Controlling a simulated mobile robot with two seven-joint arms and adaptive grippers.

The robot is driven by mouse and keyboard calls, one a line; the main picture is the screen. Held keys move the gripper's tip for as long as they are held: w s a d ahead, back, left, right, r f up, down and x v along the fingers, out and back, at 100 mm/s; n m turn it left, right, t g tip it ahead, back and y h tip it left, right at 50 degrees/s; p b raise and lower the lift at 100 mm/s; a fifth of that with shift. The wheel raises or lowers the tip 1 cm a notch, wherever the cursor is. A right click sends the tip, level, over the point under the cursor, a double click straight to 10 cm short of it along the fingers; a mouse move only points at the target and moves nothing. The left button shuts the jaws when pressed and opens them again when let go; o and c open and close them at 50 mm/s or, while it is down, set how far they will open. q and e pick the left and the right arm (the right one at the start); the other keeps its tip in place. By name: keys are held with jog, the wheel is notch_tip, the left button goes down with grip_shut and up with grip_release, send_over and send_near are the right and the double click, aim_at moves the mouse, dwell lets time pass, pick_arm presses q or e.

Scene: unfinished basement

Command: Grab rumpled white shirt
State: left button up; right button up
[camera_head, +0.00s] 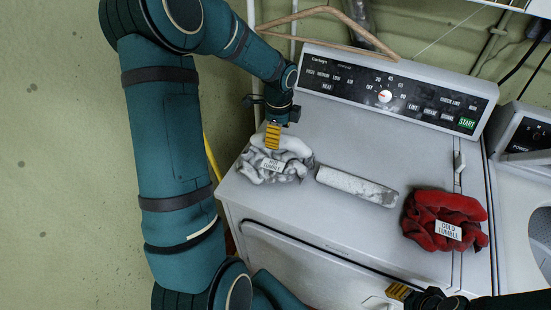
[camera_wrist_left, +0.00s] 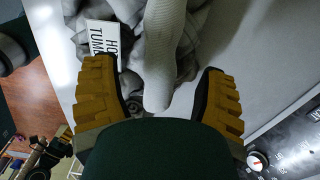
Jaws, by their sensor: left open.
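A rumpled white and grey shirt (camera_head: 293,165) lies on the left end of the dryer top, with a white "HOT TUMBLE" label on it. My left gripper (camera_head: 272,136) is just above the shirt's back edge, pointing down. In the left wrist view, the gripper (camera_wrist_left: 160,98) is open, its yellow fingers wide apart. A smooth pale fold of the shirt (camera_wrist_left: 163,70) reaches between them, and the label sits near the left finger. Contact with the cloth cannot be made out. My right gripper (camera_head: 399,292) shows only partly at the bottom edge, its opening unclear.
A red rumpled cloth (camera_head: 446,221) labelled "COLD TUMBLE" lies at the right on the dryer top (camera_head: 345,150). A pale speckled roll (camera_head: 356,186) lies between the cloths. The control panel (camera_head: 392,91) rises behind, with a wooden hanger (camera_head: 330,22) above it.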

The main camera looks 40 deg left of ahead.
pick_arm(q)
notch_tip(320, 180, down, 2)
jog(key=shift+f, duration=0.15)
grip_shut()
dwell(0.4)
